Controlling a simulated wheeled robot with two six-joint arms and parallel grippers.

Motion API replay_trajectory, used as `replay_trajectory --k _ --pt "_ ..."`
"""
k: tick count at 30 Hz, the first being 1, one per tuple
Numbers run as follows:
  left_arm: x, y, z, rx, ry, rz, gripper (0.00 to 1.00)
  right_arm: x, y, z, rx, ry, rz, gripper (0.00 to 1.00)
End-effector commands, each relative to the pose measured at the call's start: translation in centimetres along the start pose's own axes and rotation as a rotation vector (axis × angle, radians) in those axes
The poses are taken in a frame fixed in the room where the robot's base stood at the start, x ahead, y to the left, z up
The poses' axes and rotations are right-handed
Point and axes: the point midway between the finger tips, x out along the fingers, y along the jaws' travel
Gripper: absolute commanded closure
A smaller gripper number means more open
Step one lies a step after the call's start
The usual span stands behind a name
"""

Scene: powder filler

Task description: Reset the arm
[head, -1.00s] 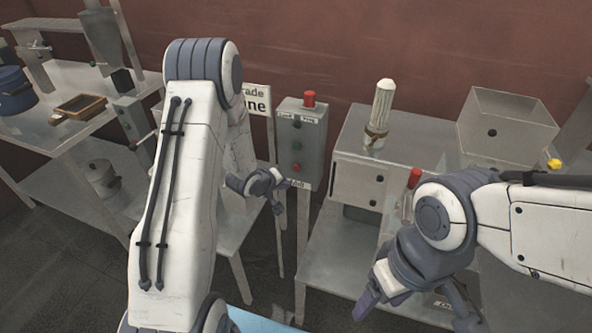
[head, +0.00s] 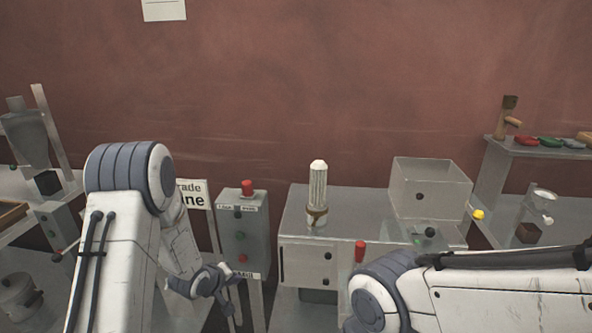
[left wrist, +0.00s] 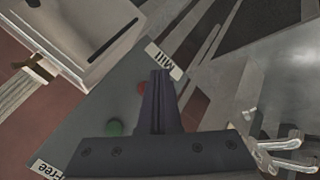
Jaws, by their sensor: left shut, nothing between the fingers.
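My left arm (head: 125,255) rises from the lower left of the head view. Its gripper (head: 228,281) hangs just in front of the grey control box (head: 240,238), at the box's lower left. In the left wrist view the dark fingers (left wrist: 161,76) are together with nothing between them, over the box face with its red and green buttons and the "Mill" label (left wrist: 165,60). I cannot tell whether they touch the box. My right arm (head: 500,305) crosses the lower right of the head view, and its gripper is below the frame.
A metal bench (head: 345,230) right of the box carries a white ribbed cylinder (head: 318,190) and an open-topped grey bin (head: 430,188). A shelf (head: 550,150) with coloured items is at far right. A pot (head: 18,293) stands lower left. The wall above is bare except for a paper.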

Motion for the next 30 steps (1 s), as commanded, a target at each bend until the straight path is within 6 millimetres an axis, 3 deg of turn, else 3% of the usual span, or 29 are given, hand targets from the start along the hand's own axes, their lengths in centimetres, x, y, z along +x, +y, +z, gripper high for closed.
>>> replay_trajectory --k 1,6,12,18,21,25,30 --pt "-1.0 1.8 0.6 0.069 -0.010 -0.016 1.00 0.0 0.0 0.0 0.000 0.000 0.000 0.31" --pt "-6.7 7.0 5.5 0.385 -0.102 -0.134 1.00 0.0 0.0 0.0 0.000 0.000 0.000 0.31" --pt "-16.5 9.7 14.0 0.763 -0.312 -0.214 1.00 0.0 0.0 0.0 0.000 0.000 0.000 0.31" --pt "-26.5 8.1 21.8 1.093 -0.581 -0.192 1.00 0.0 0.0 0.0 0.000 0.000 0.000 0.31" --pt "-30.0 6.7 24.1 1.206 -0.687 -0.164 1.00 0.0 0.0 0.0 0.000 0.000 0.000 0.31" --pt "-32.4 5.6 25.6 1.283 -0.764 -0.139 1.00 0.0 0.0 0.0 0.000 0.000 0.000 0.31" --pt "-32.8 5.4 25.8 1.295 -0.778 -0.136 1.00 0.0 0.0 0.0 0.000 0.000 0.000 0.31"
